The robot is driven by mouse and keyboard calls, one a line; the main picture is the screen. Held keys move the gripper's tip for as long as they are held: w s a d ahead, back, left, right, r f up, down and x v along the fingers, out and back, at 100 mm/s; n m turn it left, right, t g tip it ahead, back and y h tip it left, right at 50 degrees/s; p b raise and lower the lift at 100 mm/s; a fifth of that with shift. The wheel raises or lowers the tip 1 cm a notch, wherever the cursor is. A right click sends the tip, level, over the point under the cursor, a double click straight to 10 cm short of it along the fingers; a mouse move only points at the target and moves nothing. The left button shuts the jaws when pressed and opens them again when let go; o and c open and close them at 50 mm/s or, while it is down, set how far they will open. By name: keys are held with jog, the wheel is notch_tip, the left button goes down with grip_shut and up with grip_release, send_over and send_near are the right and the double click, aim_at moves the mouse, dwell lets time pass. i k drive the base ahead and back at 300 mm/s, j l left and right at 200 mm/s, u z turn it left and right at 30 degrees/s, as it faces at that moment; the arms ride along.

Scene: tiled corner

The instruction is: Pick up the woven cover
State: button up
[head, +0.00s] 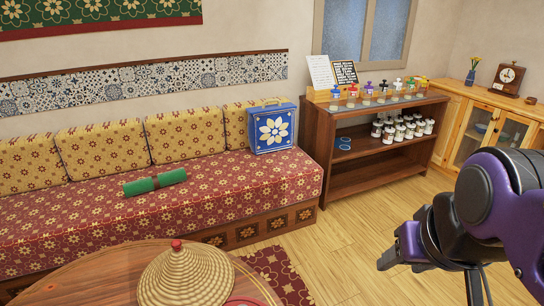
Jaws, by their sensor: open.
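The woven cover (187,277) is a tan, cone-shaped lid of coiled weave with a small red knob on top. It sits upright on a round wooden table (95,272) at the bottom of the head view, and its lower edge is cut off by the frame. What lies under it is hidden. My gripper (390,258) is at the right side of the view, in front of the floor. It is open, well apart from the cover, and I see nothing held in it.
A red round piece (245,301) shows partly beside the cover. Behind the table is a patterned sofa (90,215) with a green roll (155,183) and a blue box (271,128). A wooden shelf (322,150) holds jars.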

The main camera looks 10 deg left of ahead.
aim_at(192, 274)
jog(key=i+u, duration=0.25)
jog(key=i, duration=0.2)
jog(key=i+l+u, duration=0.2)
jog(key=i, duration=0.2)
jog(key=i+l+u, duration=0.1)
jog(key=i+u, duration=0.15)
jog(key=u, duration=0.25)
jog(key=i+l+u, duration=0.2)
jog(key=u, duration=0.25)
jog(key=i+l+u, duration=0.15)
jog(key=l+u, duration=0.15)
jog(key=u, duration=0.2)
jog(key=i+l+u, duration=0.1)
jog(key=l+u, duration=0.2)
jog(key=u, duration=0.2)
jog(key=l+u, duration=0.45)
jog(key=i+j, duration=0.05)
